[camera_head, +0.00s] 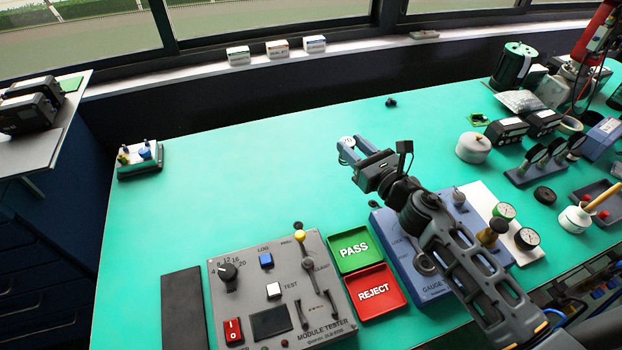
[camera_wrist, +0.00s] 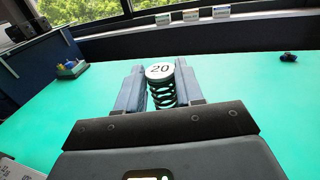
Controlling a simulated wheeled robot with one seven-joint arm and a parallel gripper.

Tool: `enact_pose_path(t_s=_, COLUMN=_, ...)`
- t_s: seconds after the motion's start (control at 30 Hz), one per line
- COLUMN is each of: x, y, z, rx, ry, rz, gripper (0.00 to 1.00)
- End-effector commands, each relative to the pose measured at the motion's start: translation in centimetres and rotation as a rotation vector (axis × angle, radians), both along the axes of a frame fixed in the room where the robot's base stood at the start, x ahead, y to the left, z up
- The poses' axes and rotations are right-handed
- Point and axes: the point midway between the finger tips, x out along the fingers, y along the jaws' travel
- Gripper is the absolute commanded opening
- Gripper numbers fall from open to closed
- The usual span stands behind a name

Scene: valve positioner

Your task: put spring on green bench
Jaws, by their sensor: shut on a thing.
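The spring (camera_wrist: 161,87) is a dark coil with a white top disc marked "20". In the wrist view it stands upright between the two fingers of my gripper (camera_wrist: 161,92), which is shut on it. In the head view my gripper (camera_head: 352,152) is over the middle of the green bench (camera_head: 220,190), and the spring's white top (camera_head: 346,141) shows between the fingertips. The coil is mostly hidden there. I cannot tell whether the spring's bottom touches the bench.
A module tester (camera_head: 280,290), a green PASS tray (camera_head: 354,249) and a red REJECT tray (camera_head: 375,291) lie at the front. A small rack (camera_head: 140,160) stands at the left, and a small dark object (camera_head: 391,102) at the back. Gauges and tools crowd the right. The bench's left-middle is clear.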

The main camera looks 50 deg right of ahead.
Motion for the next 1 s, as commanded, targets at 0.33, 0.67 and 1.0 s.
enact_pose_path(t_s=0.33, x=4.6, y=2.5, z=-3.1, rx=0.002, ry=-0.003, rz=-0.003, gripper=0.04)
enact_pose_path(t_s=0.67, x=8.1, y=4.7, z=-5.8, rx=0.001, ry=-0.004, rz=-0.002, gripper=0.04)
enact_pose_path(t_s=1.0, x=8.6, y=4.9, z=-8.6, rx=0.0, ry=0.0, rz=-0.004, gripper=0.04)
